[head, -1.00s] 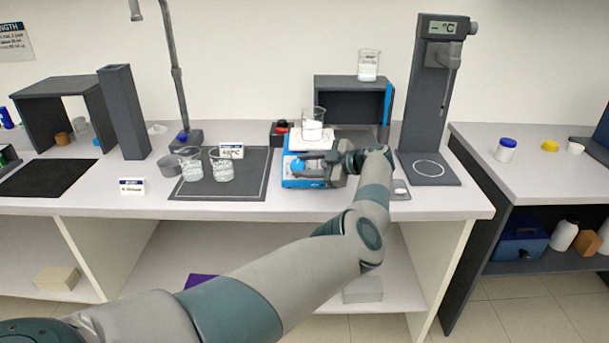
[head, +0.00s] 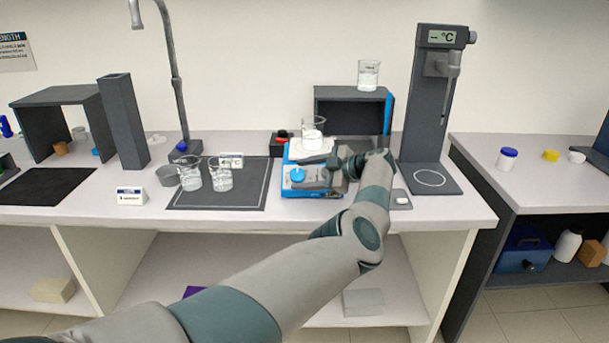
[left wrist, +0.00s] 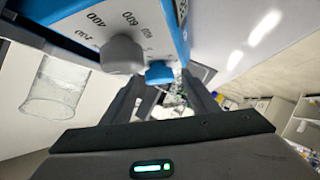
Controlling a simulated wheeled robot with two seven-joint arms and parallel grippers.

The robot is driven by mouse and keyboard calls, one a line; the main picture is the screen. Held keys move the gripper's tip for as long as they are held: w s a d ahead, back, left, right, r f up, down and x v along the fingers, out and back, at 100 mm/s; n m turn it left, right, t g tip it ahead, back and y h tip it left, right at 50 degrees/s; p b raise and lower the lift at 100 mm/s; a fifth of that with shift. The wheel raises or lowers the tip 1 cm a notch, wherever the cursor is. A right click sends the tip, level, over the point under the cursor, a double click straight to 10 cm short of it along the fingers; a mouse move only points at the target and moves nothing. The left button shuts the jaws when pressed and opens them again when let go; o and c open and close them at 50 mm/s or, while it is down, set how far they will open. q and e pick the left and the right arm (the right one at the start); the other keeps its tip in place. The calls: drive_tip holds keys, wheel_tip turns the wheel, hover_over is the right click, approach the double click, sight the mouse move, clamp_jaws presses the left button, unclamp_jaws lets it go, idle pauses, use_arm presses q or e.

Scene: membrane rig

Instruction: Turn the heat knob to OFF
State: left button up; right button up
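The blue stirring hot plate (head: 291,188) stands on the bench with a white top and a beaker on it. In the head view a blue knob (head: 298,174) shows on its left front. The left wrist view shows a grey knob (left wrist: 122,55) beside printed numbers, and the blue knob (left wrist: 158,72) farther along the panel. I cannot read which knob is heat. My left gripper (head: 328,172) is at the plate's right front, its fingers (left wrist: 165,98) apart and empty, close to the knobs; contact cannot be told. My right gripper is not in view.
Two beakers (head: 220,180) stand on a dark mat to the left. A tall dark stand (head: 430,110) with a display is at the right. A dark shelf (head: 350,95) with a beaker on top is behind the plate. A faucet-like post (head: 176,80) rises at the back left.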

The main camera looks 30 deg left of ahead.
use_arm(q)
drive_tip(key=shift+d, duration=0.1)
drive_tip(key=shift+d+r, duration=0.15)
drive_tip(key=shift+d, duration=0.25)
drive_tip(key=s+b+v, duration=0.1)
drive_tip(key=b+v, duration=0.3)
drive_tip(key=v, duration=1.2)
drive_tip(key=shift+w+d+r+b, duration=0.2)
drive_tip(key=shift+w+b, duration=0.1)
drive_tip(key=shift+w, duration=0.2)
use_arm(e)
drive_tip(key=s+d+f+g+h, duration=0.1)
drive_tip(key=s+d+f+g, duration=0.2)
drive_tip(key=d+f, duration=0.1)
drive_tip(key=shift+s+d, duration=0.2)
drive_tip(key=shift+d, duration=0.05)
use_arm(q)
drive_tip(key=shift+f, duration=0.2)
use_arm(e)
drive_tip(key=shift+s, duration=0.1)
